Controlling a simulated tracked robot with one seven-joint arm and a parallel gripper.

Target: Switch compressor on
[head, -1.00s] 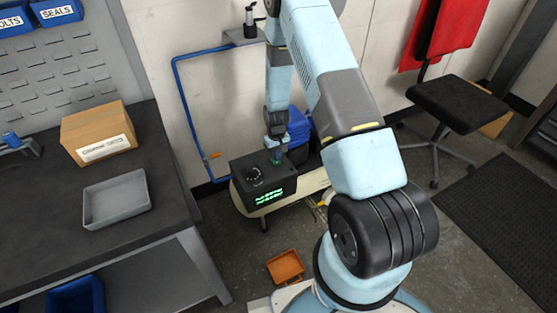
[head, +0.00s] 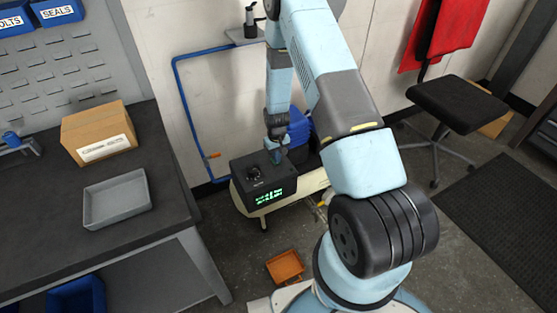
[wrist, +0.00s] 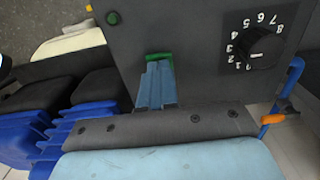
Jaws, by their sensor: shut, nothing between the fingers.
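The compressor has a cream tank (head: 300,192) and a dark control box (head: 236,186) on top of it, with a lit green display (head: 270,196) on its front. In the head view my gripper (head: 278,157) is over the box's right part.
Blue motor parts (head: 299,128) stand behind and right of the box. A blue pipe (head: 181,105) runs along the wall to the left. A workbench (head: 150,222) holds a cardboard box (head: 98,132) and a grey tray (head: 117,198). An orange tray (head: 285,266) lies on the floor.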

